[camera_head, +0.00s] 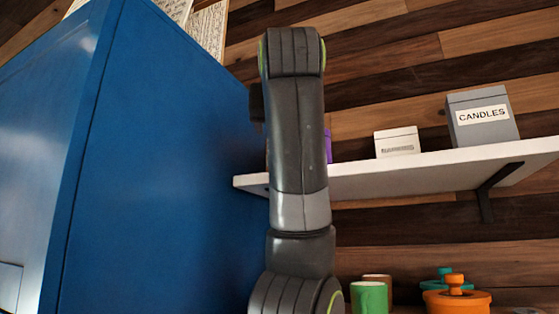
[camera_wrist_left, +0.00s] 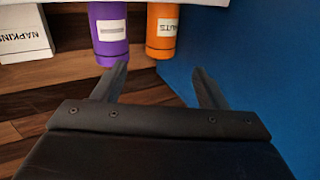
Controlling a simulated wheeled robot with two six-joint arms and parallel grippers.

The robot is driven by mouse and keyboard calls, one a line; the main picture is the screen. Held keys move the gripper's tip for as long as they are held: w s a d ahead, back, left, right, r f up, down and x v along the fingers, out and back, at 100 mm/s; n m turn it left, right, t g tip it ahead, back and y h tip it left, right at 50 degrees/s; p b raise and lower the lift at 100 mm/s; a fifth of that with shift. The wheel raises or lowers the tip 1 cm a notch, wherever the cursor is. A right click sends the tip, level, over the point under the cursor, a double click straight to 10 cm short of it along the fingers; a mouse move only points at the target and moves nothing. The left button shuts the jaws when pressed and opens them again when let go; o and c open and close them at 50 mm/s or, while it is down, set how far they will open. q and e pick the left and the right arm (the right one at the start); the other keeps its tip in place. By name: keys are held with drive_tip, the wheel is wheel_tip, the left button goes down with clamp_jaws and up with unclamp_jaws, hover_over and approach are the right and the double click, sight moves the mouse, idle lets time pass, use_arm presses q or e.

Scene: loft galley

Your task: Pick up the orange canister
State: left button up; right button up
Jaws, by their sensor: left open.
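The orange canister (camera_wrist_left: 162,30) has a white label and stands against the white shelf at the top of the left wrist view, which appears upside down. My left gripper (camera_wrist_left: 160,72) is open and empty. Its two fingers point toward the canister, which lies beyond the tips, roughly in line with the gap between them; no contact shows. In the head view my left arm rises through the middle and hides the canister. Only a dark bit of the gripper (camera_head: 257,105) shows behind the arm. My right gripper is not in view.
A purple canister (camera_wrist_left: 110,35) stands close beside the orange one, then a white napkins box (camera_wrist_left: 25,32). A blue cabinet (camera_head: 170,170) is close on the other side. The white shelf (camera_head: 430,173) also bears a grey candles box (camera_head: 482,128). A green mug (camera_head: 369,297) and an orange pot (camera_head: 457,300) stand below.

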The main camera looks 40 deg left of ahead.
use_arm(q)
drive_tip(key=p+x, duration=0.5)
drive_tip(key=x, duration=0.5)
drive_tip(key=shift+a, duration=0.1)
drive_tip(key=shift+w+a+f, duration=0.1)
drive_tip(key=shift+w+a, duration=0.15)
drive_tip(key=shift+w, duration=0.05)
drive_tip(key=shift+w+a+p, duration=0.25)
drive_tip(key=shift+p, duration=0.45)
drive_tip(key=p+x, duration=0.1)
drive_tip(key=x, duration=0.1)
drive_tip(key=f+p+x, duration=0.1)
drive_tip(key=p+x, duration=0.1)
drive_tip(key=shift+w+a, duration=0.15)
drive_tip(key=shift+a, duration=0.2)
drive_tip(key=shift+d, duration=0.2)
drive_tip(key=shift+c, duration=0.8)
drive_tip(key=c, duration=0.7)
